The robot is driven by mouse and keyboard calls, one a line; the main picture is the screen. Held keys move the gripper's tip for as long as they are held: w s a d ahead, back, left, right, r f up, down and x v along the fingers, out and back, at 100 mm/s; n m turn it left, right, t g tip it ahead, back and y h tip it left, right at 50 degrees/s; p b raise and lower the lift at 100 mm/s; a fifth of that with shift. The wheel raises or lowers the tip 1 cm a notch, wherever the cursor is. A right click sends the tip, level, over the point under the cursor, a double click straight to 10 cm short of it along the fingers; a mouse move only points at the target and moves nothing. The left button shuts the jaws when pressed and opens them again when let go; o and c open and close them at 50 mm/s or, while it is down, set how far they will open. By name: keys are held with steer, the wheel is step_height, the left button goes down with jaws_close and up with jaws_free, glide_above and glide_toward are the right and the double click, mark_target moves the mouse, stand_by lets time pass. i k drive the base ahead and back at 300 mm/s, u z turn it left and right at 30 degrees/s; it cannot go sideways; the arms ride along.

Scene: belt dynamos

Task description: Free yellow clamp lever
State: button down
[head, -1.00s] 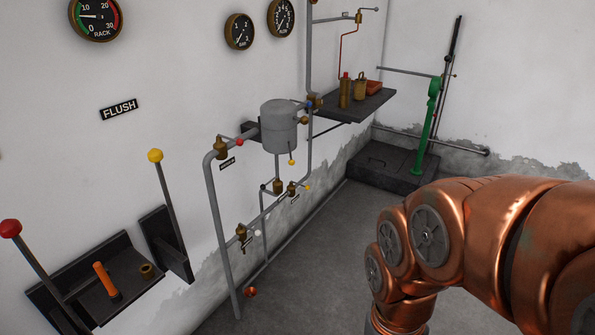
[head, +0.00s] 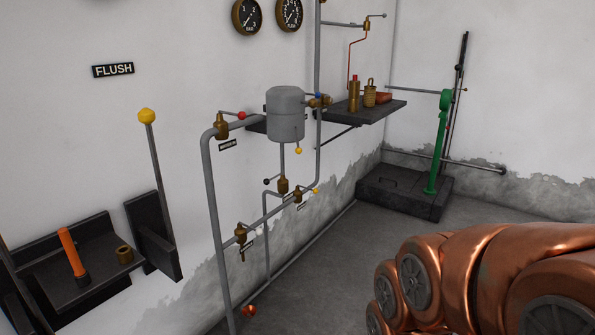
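Which yellow part is the clamp lever is not certain from the view. A tall lever with a yellow knob (head: 147,116) stands upright in a dark wall bracket (head: 152,236) at left. A small yellow knob (head: 298,151) sits just under the grey tank (head: 286,115) on the pipework. Another tiny yellow tip (head: 316,190) is by the lower brass valve (head: 283,185). My copper arm fills the lower right corner, apart from all of these in the picture. My gripper is out of the picture.
A dark wall shelf (head: 95,292) at left holds an orange handle (head: 72,252) and a brass ring (head: 125,254). Grey pipes (head: 212,200) stand out from the wall. A dark shelf (head: 340,114) with brass bottles and a green post (head: 438,150) are farther back.

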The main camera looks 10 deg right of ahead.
mark_target(299, 150)
steer(key=u, duration=1.4)
steer(key=i, duration=0.65)
steer(key=z, duration=0.45)
